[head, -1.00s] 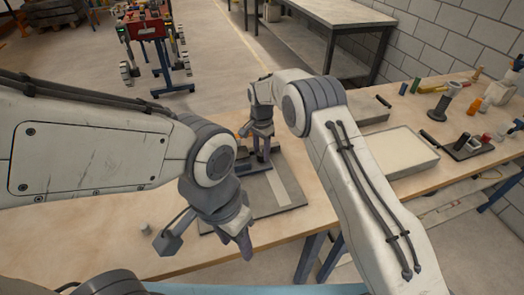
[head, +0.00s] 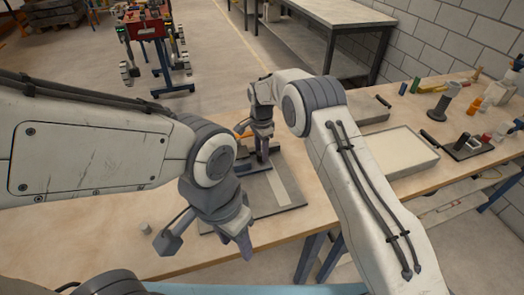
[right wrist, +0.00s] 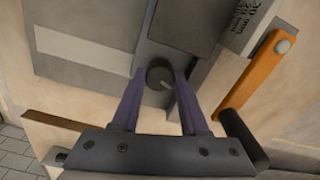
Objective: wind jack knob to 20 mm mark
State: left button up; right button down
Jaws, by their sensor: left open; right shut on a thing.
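The jack knob (right wrist: 160,75) is a dark round knob with a light line on its face. In the right wrist view it sits between the purple fingers of my right gripper (right wrist: 160,88), which is shut on it. In the head view my right gripper (head: 262,155) is low over the grey plate (head: 290,192), and the knob is hidden there. A pale label (right wrist: 246,22) with printed mm marks lies at the top right of the wrist view, cut by the edge; I cannot tell the setting. My left gripper (head: 243,243) is open and empty, above the plate's near edge.
An orange bar (right wrist: 252,85) with a round bolt lies right of the knob in the wrist view. A shallow pale tray (head: 395,162) stands right of my right arm. Bottles and tools stand at far right.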

jog(key=shift+c, duration=2.1)
grip_release()
notch_tip(320, 180, up, 11)
jog(key=b, duration=0.1)
jog(key=shift+f, duration=0.2)
